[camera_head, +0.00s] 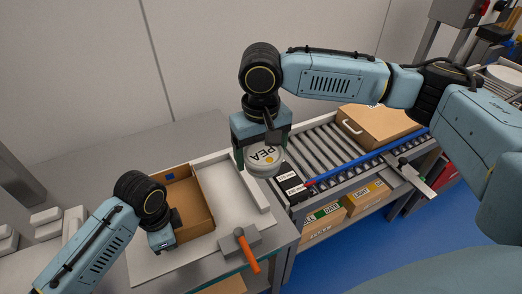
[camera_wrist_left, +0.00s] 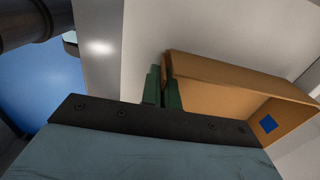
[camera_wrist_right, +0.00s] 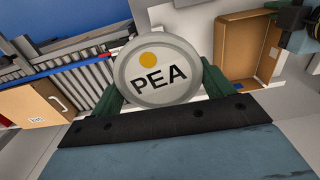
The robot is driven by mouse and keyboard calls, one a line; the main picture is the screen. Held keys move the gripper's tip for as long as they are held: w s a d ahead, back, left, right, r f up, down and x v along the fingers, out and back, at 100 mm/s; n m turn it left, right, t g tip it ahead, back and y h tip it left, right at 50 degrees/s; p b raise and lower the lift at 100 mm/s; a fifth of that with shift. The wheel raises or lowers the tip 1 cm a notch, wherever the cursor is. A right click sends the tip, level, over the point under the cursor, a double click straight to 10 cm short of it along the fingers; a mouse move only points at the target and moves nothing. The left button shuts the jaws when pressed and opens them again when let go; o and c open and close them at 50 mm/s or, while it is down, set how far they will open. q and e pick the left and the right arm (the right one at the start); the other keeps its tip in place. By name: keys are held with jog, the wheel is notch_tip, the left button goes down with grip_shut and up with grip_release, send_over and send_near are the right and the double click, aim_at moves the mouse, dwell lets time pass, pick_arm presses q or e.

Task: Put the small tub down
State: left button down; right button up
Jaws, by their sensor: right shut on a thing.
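The small tub (camera_head: 258,158) is pale and round, with a white lid reading PEA and a yellow dot. My right gripper (camera_head: 262,150) is shut on it, holding it above the white worktop, right of the cardboard carton (camera_head: 188,207). In the right wrist view the tub (camera_wrist_right: 158,95) sits between the green fingers, lid facing the camera. My left gripper (camera_head: 166,243) is at the carton's near left corner. In the left wrist view its green fingers (camera_wrist_left: 164,88) are close together beside the carton wall, with no tub between them; any contact with the wall is unclear.
A roller conveyor (camera_head: 318,150) with a brown case (camera_head: 380,128) stands to the right. Labelled boxes (camera_head: 345,207) sit below it. Bare worktop (camera_head: 225,190) shows between carton and raised edge.

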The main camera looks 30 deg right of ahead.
jog(key=w+a+f+m, duration=0.2)
jog(key=w+a+m, duration=0.2)
jog(key=w+a, duration=0.3)
jog(key=m, duration=0.7)
send_over(181, 204)
notch_tip(181, 204, down, 10)
jog(key=shift+f, duration=2.55)
